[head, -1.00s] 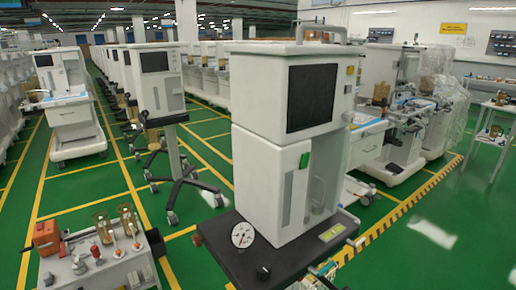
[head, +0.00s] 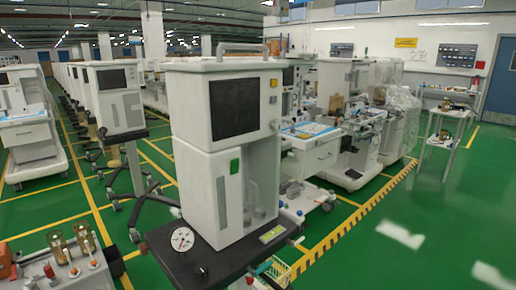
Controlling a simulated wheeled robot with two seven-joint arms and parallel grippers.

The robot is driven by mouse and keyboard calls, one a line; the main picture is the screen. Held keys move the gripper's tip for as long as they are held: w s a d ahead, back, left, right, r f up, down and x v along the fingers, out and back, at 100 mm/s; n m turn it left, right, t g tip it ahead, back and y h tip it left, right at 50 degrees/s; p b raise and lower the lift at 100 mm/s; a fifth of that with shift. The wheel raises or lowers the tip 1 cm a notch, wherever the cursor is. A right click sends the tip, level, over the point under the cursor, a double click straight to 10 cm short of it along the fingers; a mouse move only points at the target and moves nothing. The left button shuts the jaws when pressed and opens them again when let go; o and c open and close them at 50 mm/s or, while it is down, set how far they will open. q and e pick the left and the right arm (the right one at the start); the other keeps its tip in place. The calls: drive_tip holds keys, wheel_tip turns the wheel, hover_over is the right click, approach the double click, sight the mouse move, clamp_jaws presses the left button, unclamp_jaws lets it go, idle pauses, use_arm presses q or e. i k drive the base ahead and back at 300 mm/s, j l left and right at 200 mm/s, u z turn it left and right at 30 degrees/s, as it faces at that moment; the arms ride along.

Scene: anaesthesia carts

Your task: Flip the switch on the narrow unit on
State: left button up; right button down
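A tall white unit (head: 222,150) with a black screen stands nearest, on a dark base with a round dial gauge (head: 182,239). A slimmer white unit (head: 117,98) on a wheeled pole stand is farther back on the left. I cannot tell for sure which one is the narrow unit, and no switch can be made out clearly. Neither of my grippers is in view.
A cart top with brass-coloured fittings (head: 82,236) is at the lower left. A cart with a drawer (head: 313,156) stands behind the near unit. A small shelf table (head: 450,112) is at the right. Green floor (head: 440,220) is open at the lower right.

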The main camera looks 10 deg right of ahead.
sight(234, 163)
drive_tip(key=l+u, duration=0.15)
drive_tip(key=l, duration=0.25)
drive_tip(key=k+l+u, duration=0.1)
drive_tip(key=l, duration=0.3)
drive_tip(key=k+l+u, duration=0.15)
drive_tip(key=l, duration=0.3)
drive_tip(key=l+u, duration=0.1)
drive_tip(key=l, duration=0.3)
drive_tip(key=k+l+u, duration=0.15)
drive_tip(key=l, duration=0.2)
drive_tip(key=i+l+u, duration=0.3)
drive_tip(key=l, duration=0.8)
drive_tip(key=l+u, duration=0.3)
drive_tip(key=l, duration=0.75)
drive_tip(key=i+l+u, duration=0.1)
drive_tip(key=l, duration=0.15)
drive_tip(key=i+l+u, duration=0.1)
drive_tip(key=l, duration=0.15)
